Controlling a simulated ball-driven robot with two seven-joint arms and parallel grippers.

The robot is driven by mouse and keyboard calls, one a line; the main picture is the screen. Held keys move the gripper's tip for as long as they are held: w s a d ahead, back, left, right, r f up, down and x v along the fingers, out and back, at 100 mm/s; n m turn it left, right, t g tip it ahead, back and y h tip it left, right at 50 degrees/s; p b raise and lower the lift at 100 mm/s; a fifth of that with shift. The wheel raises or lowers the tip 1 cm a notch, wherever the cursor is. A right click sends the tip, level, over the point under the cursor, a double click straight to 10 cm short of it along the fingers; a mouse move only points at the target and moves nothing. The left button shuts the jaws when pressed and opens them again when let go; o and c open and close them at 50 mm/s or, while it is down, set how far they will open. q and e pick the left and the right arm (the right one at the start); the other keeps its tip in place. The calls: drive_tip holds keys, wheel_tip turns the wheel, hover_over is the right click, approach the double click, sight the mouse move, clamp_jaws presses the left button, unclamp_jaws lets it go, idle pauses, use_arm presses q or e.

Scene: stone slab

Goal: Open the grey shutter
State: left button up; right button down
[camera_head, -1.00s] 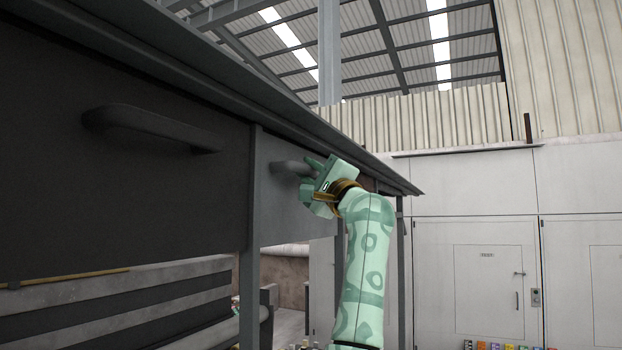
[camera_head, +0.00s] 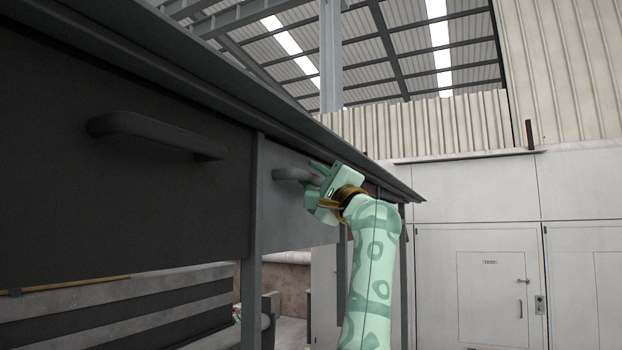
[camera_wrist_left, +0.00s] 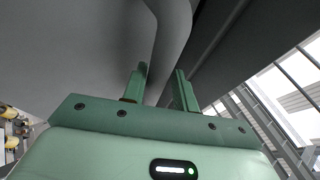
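The grey shutter (camera_head: 284,215) is a flat panel under the dark overhanging roof edge, right of a dark post. It hangs closed. Its grey bar handle (camera_head: 291,174) sticks out near the top. My left gripper (camera_head: 317,181), pale green, is at the right end of this handle, one finger above it and one below. In the left wrist view the handle (camera_wrist_left: 172,35) runs down between the two close-set fingers (camera_wrist_left: 161,90), and they look shut on it, though the exact contact is hard to see. My right gripper is not in view.
A darker panel (camera_head: 90,190) with its own long handle (camera_head: 155,135) fills the left. The roof edge (camera_head: 250,95) overhangs just above my left gripper. A post (camera_head: 251,250) separates the two panels. White walls with doors (camera_head: 490,290) stand at the right, beyond open room.

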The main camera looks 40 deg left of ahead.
use_arm(q)
drive_tip(key=b+v, duration=0.6)
drive_tip(key=v, duration=0.9)
drive_tip(key=shift+d, duration=0.2)
